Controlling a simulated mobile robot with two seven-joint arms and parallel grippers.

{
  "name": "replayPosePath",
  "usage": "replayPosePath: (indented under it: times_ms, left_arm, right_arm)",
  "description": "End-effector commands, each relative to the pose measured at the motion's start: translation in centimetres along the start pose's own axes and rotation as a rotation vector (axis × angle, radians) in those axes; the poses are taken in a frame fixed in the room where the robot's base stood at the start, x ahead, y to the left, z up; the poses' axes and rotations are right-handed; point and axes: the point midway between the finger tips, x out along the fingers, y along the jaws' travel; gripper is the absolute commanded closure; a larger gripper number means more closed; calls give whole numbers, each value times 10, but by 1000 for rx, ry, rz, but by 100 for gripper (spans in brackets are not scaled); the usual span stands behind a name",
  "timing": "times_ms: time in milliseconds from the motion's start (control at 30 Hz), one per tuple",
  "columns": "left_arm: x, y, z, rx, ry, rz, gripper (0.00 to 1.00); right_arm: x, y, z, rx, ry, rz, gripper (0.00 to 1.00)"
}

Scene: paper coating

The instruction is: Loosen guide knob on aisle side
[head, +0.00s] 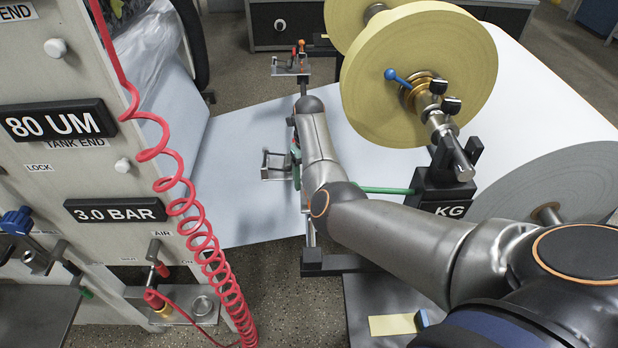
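My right arm comes in from the lower right and reaches away over the pale web. Its far end, where my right gripper (303,86) is, points at a small metal bracket with orange-red knobs (301,50) near the web's far edge. The fingers are too small and foreshortened to tell open from shut, and I cannot tell whether they touch a knob. A second metal bracket (275,166) lies nearer, left of my forearm, which partly hides it. No label shows which knob is the aisle-side guide knob. My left gripper is not in view.
A machine panel with an 80 UM sign (58,121) and a coiled red hose (188,205) stands at left. A yellow roll (430,65) with a blue handle (397,77) and a grey roll (560,180) stand at right. The pale web (245,140) spans between.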

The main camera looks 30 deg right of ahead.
Motion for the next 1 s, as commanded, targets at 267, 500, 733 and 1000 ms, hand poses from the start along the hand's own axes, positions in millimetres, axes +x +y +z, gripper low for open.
replayPosePath:
  times_ms: [267,500,733,1000]
  left_arm:
    - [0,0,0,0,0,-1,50]
    - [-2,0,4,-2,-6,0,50]
    - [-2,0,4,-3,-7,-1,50]
    - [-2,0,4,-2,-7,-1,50]
  right_arm:
    - [0,0,0,0,1,0,54]
    - [0,0,0,0,1,0,81]
    - [0,0,0,0,0,0,100]
    - [-1,0,0,-10,0,0,100]
